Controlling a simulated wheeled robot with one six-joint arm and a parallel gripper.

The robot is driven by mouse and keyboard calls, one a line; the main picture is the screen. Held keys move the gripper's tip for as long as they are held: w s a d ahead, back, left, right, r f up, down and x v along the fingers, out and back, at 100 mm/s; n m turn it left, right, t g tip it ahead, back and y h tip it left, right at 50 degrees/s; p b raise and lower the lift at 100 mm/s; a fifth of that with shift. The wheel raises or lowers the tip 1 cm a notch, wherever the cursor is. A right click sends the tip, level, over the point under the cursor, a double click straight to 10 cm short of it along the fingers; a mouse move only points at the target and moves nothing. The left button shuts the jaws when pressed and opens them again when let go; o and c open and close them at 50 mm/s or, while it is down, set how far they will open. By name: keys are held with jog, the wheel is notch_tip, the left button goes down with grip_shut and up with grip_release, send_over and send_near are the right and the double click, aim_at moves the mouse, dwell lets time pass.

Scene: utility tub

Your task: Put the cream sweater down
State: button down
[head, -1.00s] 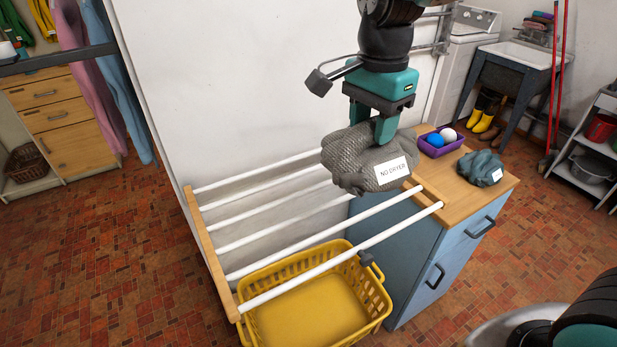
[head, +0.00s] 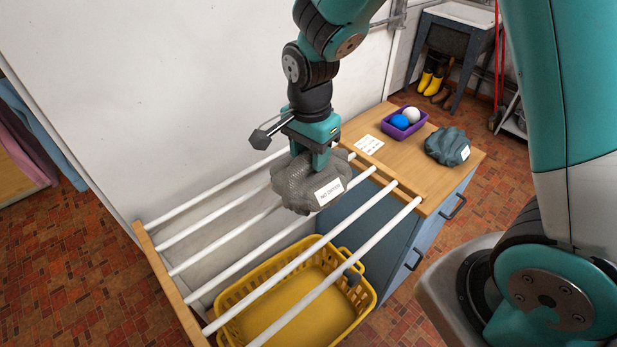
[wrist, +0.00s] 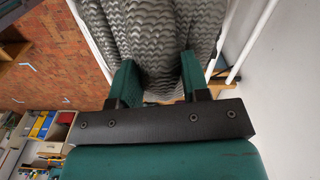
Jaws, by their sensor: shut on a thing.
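My gripper (head: 318,160) is shut on a bundled grey knitted garment (head: 296,186) with a white tag reading "NO DRYER". No cream-coloured sweater shows; the held garment looks grey. It is over the white bars of a drying rack (head: 238,227), near the rack's counter end; I cannot tell whether it touches the bars. In the wrist view, the ribbed grey knit (wrist: 155,45) is between my two fingers (wrist: 157,88). A second, dark blue-grey bundled garment (head: 446,145) with a white tag lies on the wooden counter top (head: 400,165).
A purple tray (head: 390,130) with a blue and a white ball stands on the counter beside a white card (head: 368,144). A white wall (head: 130,100) rises behind the rack.

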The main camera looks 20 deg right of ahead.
notch_tip(320, 180, down, 8)
jog(key=shift+f+p, duration=0.1)
jog(key=shift+p, duration=0.65)
jog(key=shift+f, duration=0.25)
jog(key=c, duration=0.6)
grip_release()
jog(key=shift+r, duration=0.1)
jog(key=shift+r, duration=0.1)
notch_tip(320, 180, up, 12)
jog(key=b, duration=0.3)
jog(key=shift+f, duration=0.25)
jog(key=s+a+r+n+y, duration=0.2)
jog(key=s+r+n, duration=0.3)
jog(key=s+n, duration=0.4)
jog(key=s+a+r+n+y, duration=0.2)
jog(key=s+r+n, duration=0.3)
jog(key=s+n, duration=0.5)
jog(key=shift+a+n, duration=0.15)
jog(key=shift+n, duration=0.25)
